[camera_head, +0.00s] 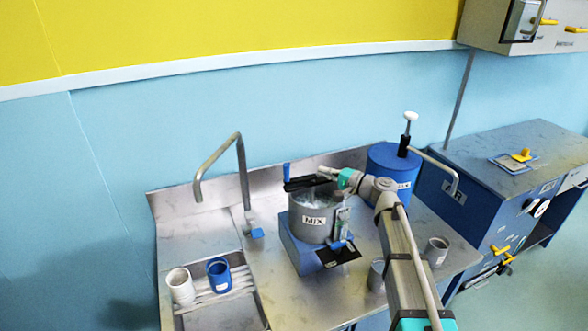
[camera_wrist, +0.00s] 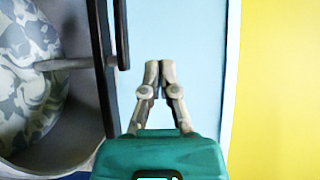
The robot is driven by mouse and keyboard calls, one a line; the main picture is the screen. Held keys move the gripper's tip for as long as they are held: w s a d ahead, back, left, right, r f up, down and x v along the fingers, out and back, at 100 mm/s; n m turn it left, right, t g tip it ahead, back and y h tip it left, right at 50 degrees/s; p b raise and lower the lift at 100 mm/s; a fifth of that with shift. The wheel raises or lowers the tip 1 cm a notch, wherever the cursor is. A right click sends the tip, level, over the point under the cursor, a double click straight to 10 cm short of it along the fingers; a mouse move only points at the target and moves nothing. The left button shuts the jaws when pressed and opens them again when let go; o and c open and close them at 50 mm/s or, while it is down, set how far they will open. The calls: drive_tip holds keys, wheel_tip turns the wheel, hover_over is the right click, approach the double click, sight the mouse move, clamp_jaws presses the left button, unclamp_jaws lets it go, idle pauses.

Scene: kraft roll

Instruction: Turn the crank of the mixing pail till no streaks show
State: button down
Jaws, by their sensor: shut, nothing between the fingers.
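The grey mixing pail (camera_head: 314,224), labelled MIX, stands on a blue base on the steel counter. Its black crank arm (camera_head: 305,184) lies across the top, with an upright blue handle (camera_head: 287,171) at the left end. My gripper (camera_head: 322,171) is shut and empty, just above the pail's right side, apart from the blue handle. In the wrist view the shut fingertips (camera_wrist: 159,70) point at the blue wall, right of the black crank bar (camera_wrist: 105,60). The pail's contents (camera_wrist: 28,95) show pale and dark grey-green streaks.
A blue drum (camera_head: 392,165) with a pump stands behind my arm. Metal cups (camera_head: 436,252) are on the right of the counter.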

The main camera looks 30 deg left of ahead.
sight(295, 180)
drive_tip(key=shift+a, duration=0.15)
drive_tip(key=a, duration=0.6)
drive_tip(key=w+a, duration=0.1)
drive_tip(key=a, duration=0.3)
drive_tip(key=s, duration=0.2)
drive_tip(key=s+d, duration=0.1)
drive_tip(key=s, duration=0.1)
drive_tip(key=shift+d, duration=0.15)
drive_tip(key=shift+s+d+n+g, duration=0.2)
drive_tip(key=shift+n+g, duration=0.3)
drive_tip(key=shift+g, duration=0.25)
drive_tip(key=shift+s+d+n+g, duration=0.2)
drive_tip(key=shift+n+g, duration=0.3)
drive_tip(key=shift+g, duration=0.25)
